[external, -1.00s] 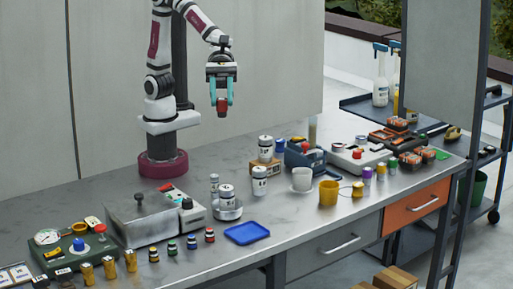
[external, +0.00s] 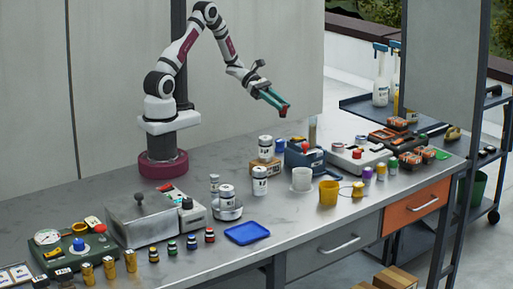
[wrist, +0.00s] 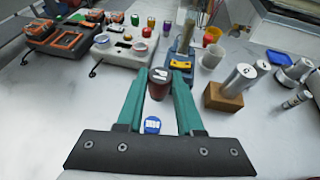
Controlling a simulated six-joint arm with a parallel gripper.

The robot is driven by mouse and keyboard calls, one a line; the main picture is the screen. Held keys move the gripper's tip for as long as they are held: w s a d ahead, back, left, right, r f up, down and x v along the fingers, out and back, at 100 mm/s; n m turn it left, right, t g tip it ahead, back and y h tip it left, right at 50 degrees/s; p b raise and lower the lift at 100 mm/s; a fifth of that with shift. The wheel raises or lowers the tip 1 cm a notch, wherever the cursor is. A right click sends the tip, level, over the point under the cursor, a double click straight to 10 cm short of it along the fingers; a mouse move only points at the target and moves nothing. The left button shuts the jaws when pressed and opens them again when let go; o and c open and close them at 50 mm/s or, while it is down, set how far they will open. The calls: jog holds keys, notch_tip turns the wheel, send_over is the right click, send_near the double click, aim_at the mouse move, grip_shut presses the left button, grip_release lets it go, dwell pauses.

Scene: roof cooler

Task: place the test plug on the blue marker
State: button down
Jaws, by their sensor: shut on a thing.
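My gripper (external: 279,105) is raised above the back of the bench, tilted down to the right, with its teal fingers shut on a dark red piece that looks like the test plug (external: 284,112). In the wrist view the plug (wrist: 160,85) sits between the fingertips and has a pale mark on its end. A blue round spot with white lettering (wrist: 152,125) shows between the fingers in the wrist view and may be the blue marker.
A blue-grey device (external: 305,157) and a white unit with a red knob (external: 355,157) stand below and right of my gripper. White canisters (external: 260,180), a white cup (external: 301,179) and a yellow cup (external: 328,192) stand nearer the front. Bare bench shows left in the wrist view.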

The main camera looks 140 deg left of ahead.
jog(key=f, duration=0.5)
jog(key=s+f, duration=0.1)
jog(key=f, duration=0.2)
jog(key=shift+s+f, duration=0.1)
jog(key=shift+f, duration=0.2)
jog(key=shift+f, duration=0.1)
jog(key=c, duration=0.5)
grip_release()
jog(key=shift+c, duration=0.2)
jog(key=v, duration=1.2)
jog(key=shift+r, duration=0.2)
